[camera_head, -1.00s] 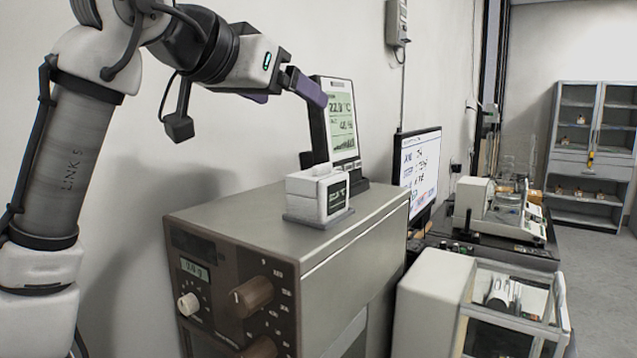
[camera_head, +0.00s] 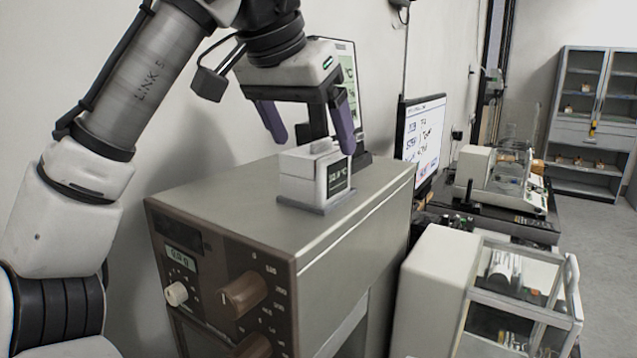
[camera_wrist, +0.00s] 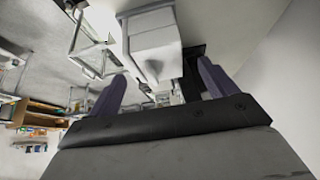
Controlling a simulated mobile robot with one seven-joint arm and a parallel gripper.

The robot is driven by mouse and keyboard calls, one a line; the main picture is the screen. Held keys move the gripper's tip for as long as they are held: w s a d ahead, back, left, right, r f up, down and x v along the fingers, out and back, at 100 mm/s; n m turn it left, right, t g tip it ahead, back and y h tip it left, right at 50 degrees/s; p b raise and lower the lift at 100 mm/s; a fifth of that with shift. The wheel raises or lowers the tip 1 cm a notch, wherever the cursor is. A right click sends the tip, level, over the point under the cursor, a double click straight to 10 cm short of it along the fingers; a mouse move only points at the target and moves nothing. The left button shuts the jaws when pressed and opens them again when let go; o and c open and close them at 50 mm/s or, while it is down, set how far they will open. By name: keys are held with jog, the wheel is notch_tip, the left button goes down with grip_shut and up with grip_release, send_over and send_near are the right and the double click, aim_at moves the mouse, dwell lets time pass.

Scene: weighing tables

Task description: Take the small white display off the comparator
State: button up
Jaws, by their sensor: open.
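The small white display (camera_head: 308,173) stands upright on a thin grey base on top of the comparator (camera_head: 240,215), a large box with a brown knobbed front. Its dark screen faces right. My gripper (camera_head: 312,143) is open, its two purple fingers pointing down just behind and above the display. One finger is left of the display and the other is near its upper right; nothing is between them that I can see held. In the wrist view the white display (camera_wrist: 153,45) appears ahead of my gripper (camera_wrist: 160,88), roughly between the fingers' lines. Whether a finger touches it cannot be told.
A taller grey display (camera_head: 350,75) stands behind my gripper on the comparator, partly hidden. A monitor (camera_head: 421,140) and a white balance (camera_head: 480,175) stand to the right. A glass-sided balance (camera_head: 440,275) is at the front right. The comparator top's front is clear.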

jog(key=shift+s+p+x, duration=0.1)
jog(key=shift+p+x, duration=0.3)
jog(key=shift+x, duration=1.05)
jog(key=shift+s+p+x, duration=0.15)
jog(key=shift+p+x, duration=0.2)
jog(key=shift+x, duration=1.05)
jog(key=shift+f, duration=0.15)
jog(key=shift+c, duration=0.3)
jog(key=c, duration=1.1)
jog(key=shift+c, duration=0.2)
